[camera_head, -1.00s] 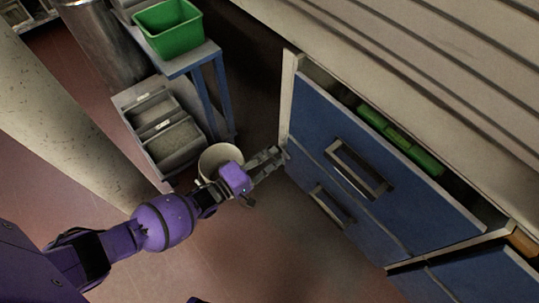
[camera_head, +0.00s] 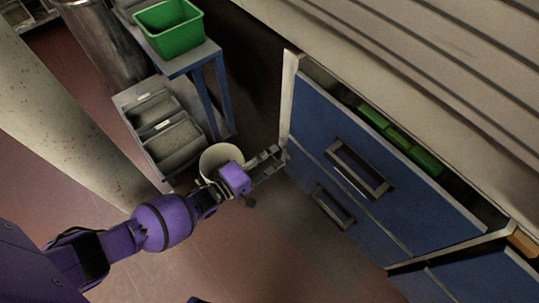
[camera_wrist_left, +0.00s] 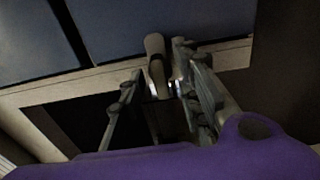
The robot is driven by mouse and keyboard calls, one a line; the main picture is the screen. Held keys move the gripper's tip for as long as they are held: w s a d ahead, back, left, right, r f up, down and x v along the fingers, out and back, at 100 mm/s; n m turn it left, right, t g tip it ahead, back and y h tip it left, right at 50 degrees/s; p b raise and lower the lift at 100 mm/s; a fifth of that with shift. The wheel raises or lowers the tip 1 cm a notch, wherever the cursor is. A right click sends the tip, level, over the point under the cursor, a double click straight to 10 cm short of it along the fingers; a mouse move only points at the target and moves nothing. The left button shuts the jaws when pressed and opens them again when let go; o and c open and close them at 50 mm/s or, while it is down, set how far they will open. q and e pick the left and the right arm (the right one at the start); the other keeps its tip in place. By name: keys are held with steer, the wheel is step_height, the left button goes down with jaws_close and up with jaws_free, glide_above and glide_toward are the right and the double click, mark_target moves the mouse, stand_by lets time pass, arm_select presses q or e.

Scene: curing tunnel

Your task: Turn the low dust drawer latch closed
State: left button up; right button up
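The latch (camera_wrist_left: 156,62) shows in the left wrist view as a rounded grey-brown handle on the pale frame edge beside the blue drawer fronts. My left gripper (camera_wrist_left: 162,90) is open, with one finger on each side of the latch. The latch lies closer to the right-hand finger; I cannot tell whether they touch. In the head view my left gripper (camera_head: 272,164) is low at the left edge of the blue drawer cabinet (camera_head: 318,122), and the latch cannot be made out there. My right gripper is not in view.
An upper drawer with a handle (camera_head: 358,168) stands partly open, with green items (camera_head: 400,138) inside. A pale bucket (camera_head: 217,156) is behind my left wrist. A blue-legged stand (camera_head: 198,58) carries a green bin (camera_head: 170,28). Grey trays (camera_head: 172,146) sit lower. Floor is clear in front.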

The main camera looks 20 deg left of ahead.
arm_select(q)
steer(key=v, duration=1.2)
